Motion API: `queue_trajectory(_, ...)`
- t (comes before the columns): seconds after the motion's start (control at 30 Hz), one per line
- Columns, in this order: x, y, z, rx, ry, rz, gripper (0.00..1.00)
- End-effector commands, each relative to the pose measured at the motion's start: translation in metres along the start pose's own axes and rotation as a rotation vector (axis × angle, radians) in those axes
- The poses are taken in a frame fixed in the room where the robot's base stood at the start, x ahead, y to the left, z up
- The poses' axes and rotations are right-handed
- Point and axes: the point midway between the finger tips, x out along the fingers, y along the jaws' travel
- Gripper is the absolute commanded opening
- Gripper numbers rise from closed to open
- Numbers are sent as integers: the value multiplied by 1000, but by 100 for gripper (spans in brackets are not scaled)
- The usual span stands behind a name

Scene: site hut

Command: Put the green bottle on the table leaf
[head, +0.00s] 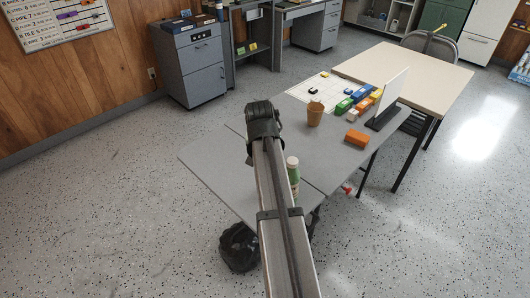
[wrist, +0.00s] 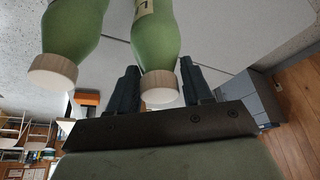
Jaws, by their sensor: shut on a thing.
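The wrist view shows two green bottles with pale caps. My gripper (wrist: 158,72) is shut on one green bottle (wrist: 155,35), its neck and cap between the fingers. The other green bottle (wrist: 75,28) is beside it on the left, outside the fingers. In the head view one green bottle (head: 294,179) with a white cap shows just right of my arm; I cannot tell which of the two it is. My arm hides the fingers there. The table leaf (head: 207,162) is the grey section left of the seam. Whether the held bottle touches a surface is hidden.
The grey table (head: 345,170) holds a tan cup (head: 315,114), an orange block (head: 357,138), several coloured blocks, a white sheet (head: 301,92) and an upright white panel (head: 389,97). A cream table (head: 428,73) adjoins behind.

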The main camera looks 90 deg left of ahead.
Motion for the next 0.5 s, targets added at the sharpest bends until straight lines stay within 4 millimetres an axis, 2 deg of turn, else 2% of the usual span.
queue_trajectory(0.1, 10, 0, 4, 0, -1, 0, 6)
queue_trajectory(0.43, 11, 0, 5, 0, 0, 0, 6)
queue_trajectory(0.47, 11, 0, 5, 0, 0, 0, 50)
queue_trajectory(0.5, 11, 0, 5, 0, 0, 0, 54)
